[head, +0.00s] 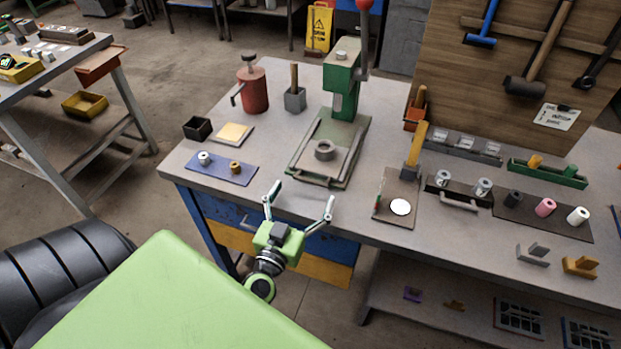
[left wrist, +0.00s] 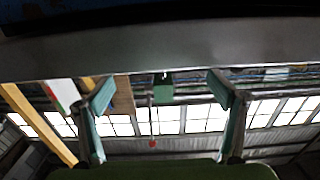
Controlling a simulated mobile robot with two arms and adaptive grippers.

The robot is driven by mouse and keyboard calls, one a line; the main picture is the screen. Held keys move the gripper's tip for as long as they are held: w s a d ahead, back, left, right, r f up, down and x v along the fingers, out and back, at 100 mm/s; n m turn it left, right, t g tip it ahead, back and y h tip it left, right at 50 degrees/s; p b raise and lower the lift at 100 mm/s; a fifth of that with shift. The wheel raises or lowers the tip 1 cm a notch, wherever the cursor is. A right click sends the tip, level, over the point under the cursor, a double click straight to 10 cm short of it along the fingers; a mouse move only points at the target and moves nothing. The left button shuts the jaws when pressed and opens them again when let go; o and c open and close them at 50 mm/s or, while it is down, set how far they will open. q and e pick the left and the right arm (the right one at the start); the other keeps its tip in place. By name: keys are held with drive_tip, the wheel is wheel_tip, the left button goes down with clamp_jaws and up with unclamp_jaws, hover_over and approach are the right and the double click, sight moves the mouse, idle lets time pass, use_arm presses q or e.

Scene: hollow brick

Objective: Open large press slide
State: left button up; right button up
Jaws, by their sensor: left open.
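The large green press (head: 342,92) stands on the table, with a red-knobbed lever at its upper right. The slide cannot be made out there. My right gripper is not in view.
The table's front edge (head: 360,230) lies just past my gripper.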

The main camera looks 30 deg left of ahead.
sight(311, 181)
use_arm(q)
drive_tip(key=x, duration=0.5)
drive_tip(key=shift+w, duration=0.2)
